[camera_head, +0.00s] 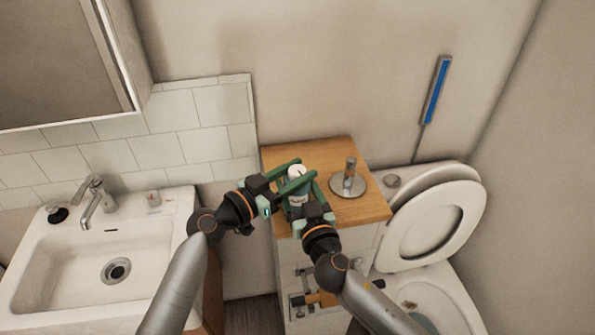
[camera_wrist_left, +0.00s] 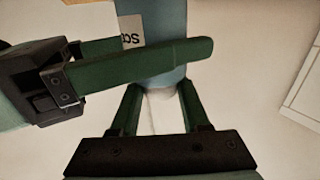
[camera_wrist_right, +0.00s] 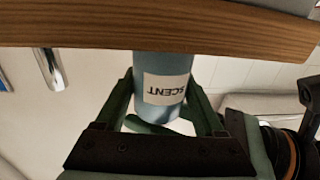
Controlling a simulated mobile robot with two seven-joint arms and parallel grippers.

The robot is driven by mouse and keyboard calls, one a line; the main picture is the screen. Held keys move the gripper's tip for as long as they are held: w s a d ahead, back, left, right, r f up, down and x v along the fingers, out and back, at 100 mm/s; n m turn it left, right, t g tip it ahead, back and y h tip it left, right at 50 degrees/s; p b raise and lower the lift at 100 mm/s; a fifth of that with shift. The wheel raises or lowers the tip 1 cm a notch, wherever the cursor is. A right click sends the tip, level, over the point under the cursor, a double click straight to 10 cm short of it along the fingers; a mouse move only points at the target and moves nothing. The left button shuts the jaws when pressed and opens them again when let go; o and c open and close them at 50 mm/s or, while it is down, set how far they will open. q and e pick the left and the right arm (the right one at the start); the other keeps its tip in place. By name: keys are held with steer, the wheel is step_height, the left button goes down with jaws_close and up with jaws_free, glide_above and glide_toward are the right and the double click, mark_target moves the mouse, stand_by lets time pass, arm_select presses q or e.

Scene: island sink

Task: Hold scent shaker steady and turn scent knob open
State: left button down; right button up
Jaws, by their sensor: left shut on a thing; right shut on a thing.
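The scent shaker (camera_head: 297,199) stands upright over the wooden cabinet top, with a white knob (camera_head: 297,171) on top. In the right wrist view its blue-grey body (camera_wrist_right: 163,62) carries a pale SCENT label, upside down there. My right gripper (camera_head: 299,188) is shut on the body from the near side. My left gripper (camera_head: 304,170) comes in from the left at the top, its fingers on either side of the white knob (camera_wrist_left: 162,110) in the left wrist view. The fingers partly hide the shaker, and I cannot tell how far the knob is turned.
The wooden cabinet top (camera_head: 372,208) holds a metal stand with an upright post (camera_head: 349,178) just right of the shaker. A toilet (camera_head: 440,215) is at the right, a white sink (camera_head: 60,260) with a tap at the left. The tiled wall (camera_head: 190,110) rises behind.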

arm_select(q)
steer(key=shift+f+n+t+y, duration=0.15)
steer(key=shift+n+t+y, duration=0.55)
steer(key=shift+t+y, duration=0.1)
steer(key=shift+c, duration=1.9)
jaws_free()
steer(key=shift+a, duration=0.15)
steer(key=v, duration=1.2)
